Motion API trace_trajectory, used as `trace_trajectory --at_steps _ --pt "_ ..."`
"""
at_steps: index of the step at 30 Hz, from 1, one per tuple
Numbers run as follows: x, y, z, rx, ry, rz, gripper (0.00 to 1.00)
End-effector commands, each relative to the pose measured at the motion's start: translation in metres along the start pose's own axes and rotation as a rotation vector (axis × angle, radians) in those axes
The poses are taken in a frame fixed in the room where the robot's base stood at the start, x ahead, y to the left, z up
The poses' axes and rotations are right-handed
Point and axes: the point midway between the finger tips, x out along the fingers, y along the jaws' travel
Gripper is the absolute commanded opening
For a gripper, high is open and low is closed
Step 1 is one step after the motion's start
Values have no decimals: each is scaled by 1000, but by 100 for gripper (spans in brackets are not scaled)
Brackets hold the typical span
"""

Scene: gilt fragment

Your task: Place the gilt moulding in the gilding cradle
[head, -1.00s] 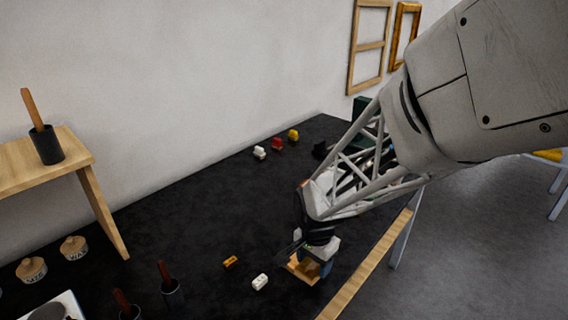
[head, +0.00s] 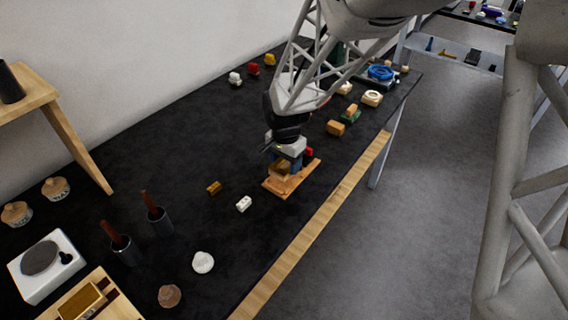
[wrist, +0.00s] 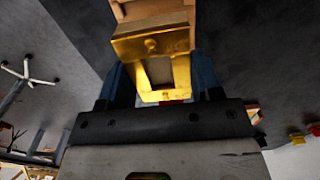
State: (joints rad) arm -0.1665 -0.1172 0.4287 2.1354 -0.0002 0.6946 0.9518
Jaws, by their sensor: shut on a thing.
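My gripper (head: 286,160) points down over a flat light-wood piece (head: 303,178) near the table's front edge. In the wrist view its blue fingers (wrist: 160,85) are shut on the gilt moulding (wrist: 150,46), a shiny gold block with a recessed middle. The wood piece also shows past the gold in the wrist view (wrist: 135,10). In the head view the moulding (head: 281,172) is partly hidden by the gripper. I take the wood piece to be the gilding cradle; I cannot tell whether the moulding rests in it or is just above it.
A white block (head: 244,203) and an ochre block (head: 214,188) lie to the left. Two dark pots with brown handles (head: 158,221) stand nearer the camera. Wooden and green blocks (head: 340,125) lie to the right.

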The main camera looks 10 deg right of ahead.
Motion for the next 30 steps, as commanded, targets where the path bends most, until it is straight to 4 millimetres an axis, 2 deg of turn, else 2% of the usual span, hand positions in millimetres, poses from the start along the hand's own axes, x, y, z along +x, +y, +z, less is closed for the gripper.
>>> trace_trajectory --at_steps 5,15,30 --pt "3 0 0 0 0 0 31" --pt "33 0 0 0 0 1 31" --pt "39 0 0 0 0 0 31"
